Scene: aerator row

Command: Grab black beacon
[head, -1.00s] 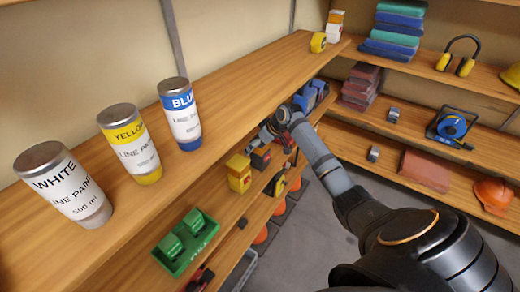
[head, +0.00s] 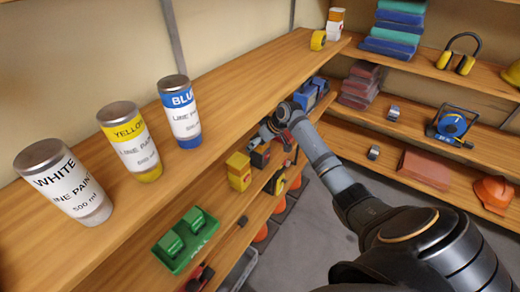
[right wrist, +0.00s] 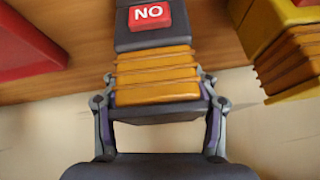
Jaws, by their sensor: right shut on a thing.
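The black beacon (right wrist: 155,41) fills the middle of the right wrist view. It has a black body, orange ribbed bands and a red label reading "NO". My right gripper (right wrist: 157,88) has one finger on each side of it and is shut on it. In the head view the black beacon (head: 261,156) is small and partly hidden on the middle shelf, beside a yellow one. My right gripper (head: 268,134) reaches in behind it, its fingertips hard to make out. My left gripper is not in view.
The yellow unit (head: 238,170) stands close beside the black beacon. A green tray (head: 186,241) sits nearer on the same shelf. Blue items (head: 314,92) stand farther along. The top shelf (head: 235,95) overhangs and carries paint cans. A red thing (right wrist: 25,45) is left in the wrist view.

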